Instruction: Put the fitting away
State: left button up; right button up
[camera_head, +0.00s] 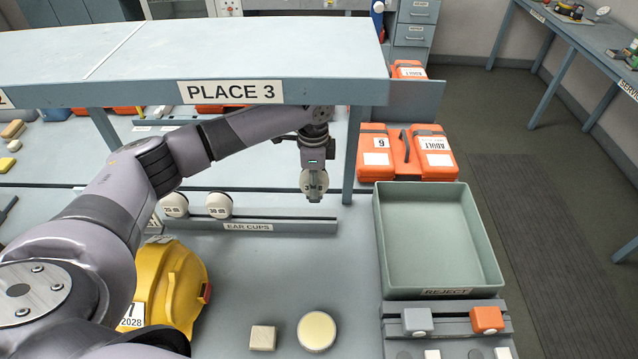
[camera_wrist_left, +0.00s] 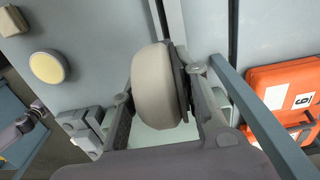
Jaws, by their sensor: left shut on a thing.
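My left gripper (camera_head: 314,188) hangs just beyond the ear cup rail, near the blue-grey shelf leg. In the left wrist view the left gripper (camera_wrist_left: 165,105) is shut on a rounded beige ear cup (camera_wrist_left: 155,88) with a dark backing plate, held between its fingers. The held ear cup also shows end-on in the head view (camera_head: 313,181). Two more white ear cups (camera_head: 174,205) (camera_head: 219,205) sit at the rail labelled EAR CUPS (camera_head: 280,226), left of the gripper. What seems to be my right arm (camera_wrist_left: 22,130) shows at the wrist view's left edge; its jaw state is unclear.
A raised shelf labelled PLACE 3 (camera_head: 230,92) spans the back left above my forearm. An empty green REJECT tray (camera_head: 445,292) stands right. Orange cases (camera_head: 435,152) lie behind it. A yellow helmet-like piece (camera_head: 175,285), beige block (camera_head: 263,338) and cream disc (camera_head: 317,331) lie in front.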

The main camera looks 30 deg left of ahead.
aim_at(315, 200)
pick_arm(q)
jog(key=shift+w+d+r+p, duration=0.1)
jog(key=shift+d+r+p, duration=0.05)
jog(key=shift+p, duration=0.45)
jog(key=shift+f, duration=0.5)
jog(key=shift+f+b, duration=0.5)
jog(key=shift+f, duration=0.25)
jog(key=shift+f+b, duration=0.65)
jog(key=shift+f, duration=1.15)
pick_arm(e)
jog(key=shift+w+a+f, duration=0.15)
jog(key=shift+f, duration=0.4)
jog(key=shift+r, duration=0.15)
pick_arm(q)
jog(key=shift+p, duration=0.4)
pick_arm(e)
jog(key=shift+d+r, duration=0.3)
jog(key=shift+d, duration=0.05)
